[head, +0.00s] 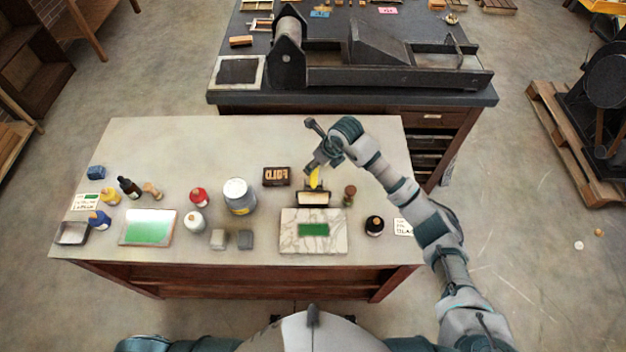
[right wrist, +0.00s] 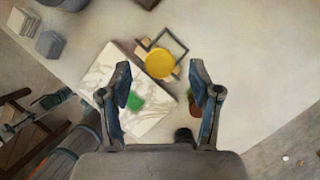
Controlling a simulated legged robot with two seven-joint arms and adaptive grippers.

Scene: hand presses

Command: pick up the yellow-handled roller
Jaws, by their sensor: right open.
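The yellow-handled roller stands with its yellow handle (head: 314,178) pointing up, at a small dark-framed stand (head: 313,199) behind the marble slab (head: 287,244). In the right wrist view the round yellow handle end (right wrist: 160,63) shows over the frame, between the directions of my two fingertips. My right gripper (right wrist: 161,72) is open and empty, pointing down above the handle. In the head view my right gripper (head: 314,163) hides the handle's upper end. I cannot tell whether the fingers reach down around the handle. My left gripper is not in view.
A small brown-handled tool (head: 349,194) stands just right of the roller. A dark box marked FOLD (head: 276,176) lies left of it. A dark-topped jar (head: 374,226) is at front right. A large black press (head: 380,62) stands on the bench behind.

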